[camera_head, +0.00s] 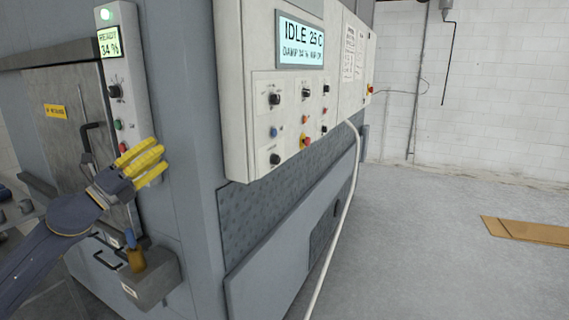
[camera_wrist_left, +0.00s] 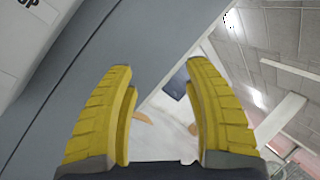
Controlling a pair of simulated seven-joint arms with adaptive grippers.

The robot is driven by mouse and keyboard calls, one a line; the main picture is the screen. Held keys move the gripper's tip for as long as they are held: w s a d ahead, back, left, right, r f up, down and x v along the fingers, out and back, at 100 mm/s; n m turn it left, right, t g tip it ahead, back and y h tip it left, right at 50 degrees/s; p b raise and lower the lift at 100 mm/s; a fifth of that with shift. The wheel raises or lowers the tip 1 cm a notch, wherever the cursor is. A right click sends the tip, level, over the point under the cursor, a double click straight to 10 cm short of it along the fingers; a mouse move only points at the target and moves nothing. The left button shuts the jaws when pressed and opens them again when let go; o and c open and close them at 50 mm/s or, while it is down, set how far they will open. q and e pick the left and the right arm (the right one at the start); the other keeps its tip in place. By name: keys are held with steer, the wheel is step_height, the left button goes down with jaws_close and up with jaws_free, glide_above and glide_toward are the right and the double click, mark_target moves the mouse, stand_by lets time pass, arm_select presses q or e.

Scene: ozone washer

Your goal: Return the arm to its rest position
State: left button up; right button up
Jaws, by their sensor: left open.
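My left gripper (camera_head: 140,160) has yellow ribbed fingers and is at the left of the head view, in front of the washer's narrow control strip. The fingers stand apart with nothing between them. In the left wrist view the two yellow fingers (camera_wrist_left: 160,110) are spread, with grey machine casing and white wall behind them. My left arm (camera_head: 45,245) reaches in from the lower left. My right gripper is not in either view.
The washer's large control panel (camera_head: 262,120) reads "IDLE 25 C". The narrow strip's display (camera_head: 109,43) reads "READY 34 %". A black door handle (camera_head: 86,138) and a grey bin (camera_head: 150,285) are near my gripper. Open floor (camera_head: 430,240) and flat cardboard (camera_head: 530,231) lie right.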

arm_select(q)
steer(key=s+f+n+y, duration=0.55)
steer(key=f+n, duration=0.25)
steer(key=f, duration=0.4)
steer(key=s+f+n+y, duration=0.5)
steer(key=f+n+y, duration=0.2)
steer(key=f, duration=0.5)
steer(key=s+f+n+y, duration=0.55)
steer(key=f+n, duration=0.25)
steer(key=f, duration=0.3)
steer(key=s+d+f+n+g, duration=0.15)
steer(key=s+f+g, duration=0.35)
steer(key=s+f, duration=0.55)
steer(key=s+a+f+n+g, duration=0.15)
steer(key=s+f+g, duration=0.45)
steer(key=s, duration=0.8)
steer(key=s+d+f+g+h, duration=0.1)
steer(key=s+d+f, duration=0.15)
steer(key=f, duration=1.35)
steer(key=s+d+f+g+h, duration=0.1)
steer(key=d+f, duration=0.3)
steer(key=f, duration=1.3)
steer(key=s+f+n+g+h, duration=0.2)
steer(key=s+f+n+g, duration=0.1)
steer(key=s+f, duration=1.7)
steer(key=shift+s+d+f+n, duration=0.15)
steer(key=shift+s+f+n, duration=0.15)
steer(key=shift+s, duration=0.5)
steer(key=shift+c, duration=0.4)
